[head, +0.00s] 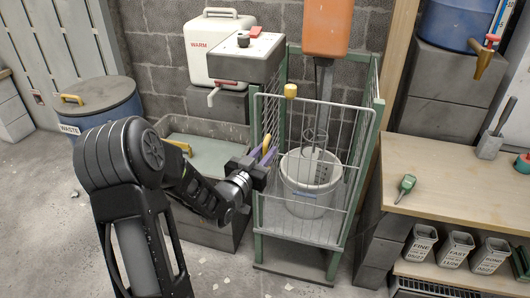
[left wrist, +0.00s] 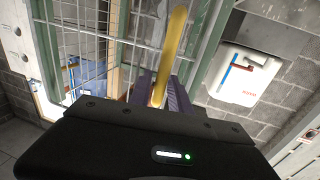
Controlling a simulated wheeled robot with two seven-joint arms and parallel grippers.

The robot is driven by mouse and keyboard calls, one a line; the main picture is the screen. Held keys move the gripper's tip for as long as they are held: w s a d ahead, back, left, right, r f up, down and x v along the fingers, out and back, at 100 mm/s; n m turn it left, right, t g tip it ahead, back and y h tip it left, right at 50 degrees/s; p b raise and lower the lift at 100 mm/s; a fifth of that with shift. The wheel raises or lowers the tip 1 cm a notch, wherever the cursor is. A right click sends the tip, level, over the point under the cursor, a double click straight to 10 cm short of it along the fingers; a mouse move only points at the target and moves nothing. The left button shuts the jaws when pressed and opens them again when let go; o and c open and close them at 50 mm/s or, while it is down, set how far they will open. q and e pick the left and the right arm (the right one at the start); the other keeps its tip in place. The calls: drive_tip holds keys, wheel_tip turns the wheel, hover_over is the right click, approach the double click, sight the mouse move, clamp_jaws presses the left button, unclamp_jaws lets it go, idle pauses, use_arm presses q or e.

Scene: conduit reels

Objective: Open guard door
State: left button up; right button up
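The guard door is a pale wire-mesh panel (head: 318,125) on the front of a green-framed cage (head: 378,110). It appears closed across the front, and its mesh also shows in the left wrist view (left wrist: 95,45). A yellow handle (head: 266,143) stands at its left edge; in the left wrist view the handle (left wrist: 175,40) runs down between my purple fingers. My left gripper (head: 262,153) has its fingers close together on both sides of the handle and looks shut on it. My right gripper is not in view.
Inside the cage stand a white bucket (head: 305,200) and a mixer with an orange housing (head: 327,28). A grey trough (head: 215,155) and a machine with a white "WARM" container (head: 212,50) are left of it. A wooden bench (head: 450,180) stands right. Floor in front shows scattered chips.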

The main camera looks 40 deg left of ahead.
use_arm(q)
clamp_jaws()
idle(1.4)
